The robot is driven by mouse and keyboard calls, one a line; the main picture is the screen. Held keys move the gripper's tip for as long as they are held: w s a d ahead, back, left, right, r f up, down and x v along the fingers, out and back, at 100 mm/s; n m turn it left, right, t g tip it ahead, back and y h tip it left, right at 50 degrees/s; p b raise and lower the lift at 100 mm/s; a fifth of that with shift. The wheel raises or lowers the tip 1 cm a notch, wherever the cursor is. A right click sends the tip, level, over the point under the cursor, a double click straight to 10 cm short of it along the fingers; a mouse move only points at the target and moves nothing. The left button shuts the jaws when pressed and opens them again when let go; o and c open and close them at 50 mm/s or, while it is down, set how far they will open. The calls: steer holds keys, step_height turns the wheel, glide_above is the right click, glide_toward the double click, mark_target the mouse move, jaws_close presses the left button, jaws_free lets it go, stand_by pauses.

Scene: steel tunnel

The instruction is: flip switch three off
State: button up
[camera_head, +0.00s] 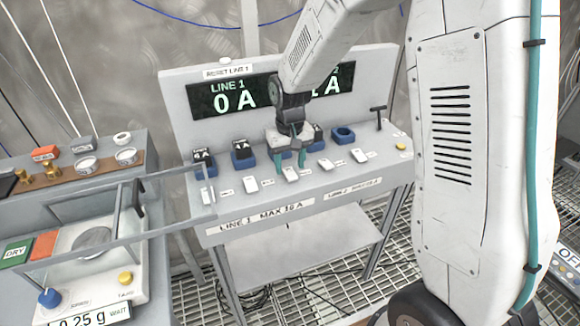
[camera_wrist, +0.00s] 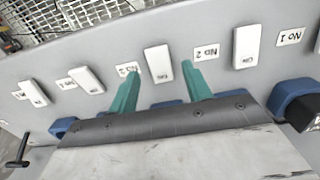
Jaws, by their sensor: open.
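Switch three (camera_head: 291,175) is a white rocker on the sloping grey front of the panel (camera_head: 232,209), third from the left in the head view. In the wrist view switch three (camera_wrist: 158,62) lies between the No 2 and No 3 labels, with small lettering on its near end. I cannot tell its position surely. My gripper (camera_head: 290,163) points down at it, open and empty. In the wrist view its teal fingers (camera_wrist: 161,72) stand either side of the switch's near end. Contact is not clear.
Switch two (camera_wrist: 245,47) and switch four (camera_wrist: 87,80) flank the fingers. Blue sockets (camera_head: 343,134), some with black plugs, line the panel behind the switches. The display (camera_head: 232,97) reads LINE 1 0 A; my arm partly covers its other side. A balance (camera_head: 90,255) stands left.

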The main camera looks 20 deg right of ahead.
steer(key=shift+f, duration=0.8)
steer(key=c, duration=1)
steer(key=shift+o, duration=0.2)
steer(key=shift+s+t, duration=0.35)
steer(key=shift+t, duration=0.75)
steer(key=shift+c, duration=0.2)
steer(key=o, duration=1)
steer(key=shift+r, duration=0.1)
